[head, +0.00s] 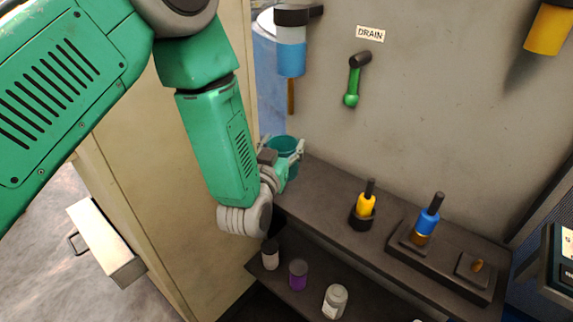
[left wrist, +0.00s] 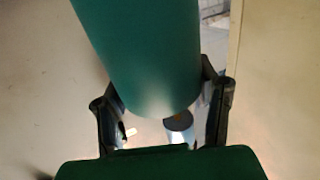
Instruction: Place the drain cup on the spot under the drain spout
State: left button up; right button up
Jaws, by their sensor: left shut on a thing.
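The drain cup, a teal cup (head: 284,145), is in my left gripper (head: 282,160) at the left end of the dark ledge, close to the wall. The fingers are shut around it, and the arm partly hides it. In the left wrist view, a large dark green cylinder (left wrist: 140,50), which looks like the cup, fills the space between the fingers (left wrist: 163,105). A dark fitting with a green end (head: 354,82), apparently the drain spout, sits on the wall below the DRAIN label (head: 370,33), right of the cup. I see no clear mark on the ledge below it.
The ledge (head: 320,183) is bare below the fitting. Right of there stand a yellow-handled tool (head: 365,205) in a holder and a blue-handled tool (head: 428,220) on a block. A blue container (head: 291,55) hangs above the cup. Several bottles stand on the lower shelf (head: 315,282).

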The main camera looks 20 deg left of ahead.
pick_arm(q)
jog(key=shift+w+a+f, duration=0.1)
jog(key=shift+a+f, duration=0.15)
jog(key=shift+f, duration=0.6)
notch_tip(320, 180, down, 3)
jog(key=shift+d+f+b, duration=0.1)
jog(key=shift+b, duration=0.2)
jog(key=shift+d, duration=0.25)
jog(key=o, duration=1.3)
jog(key=shift+a+f, duration=0.1)
jog(key=shift+a, duration=0.1)
jog(key=s, duration=1.2)
jog(key=shift+d, duration=0.3)
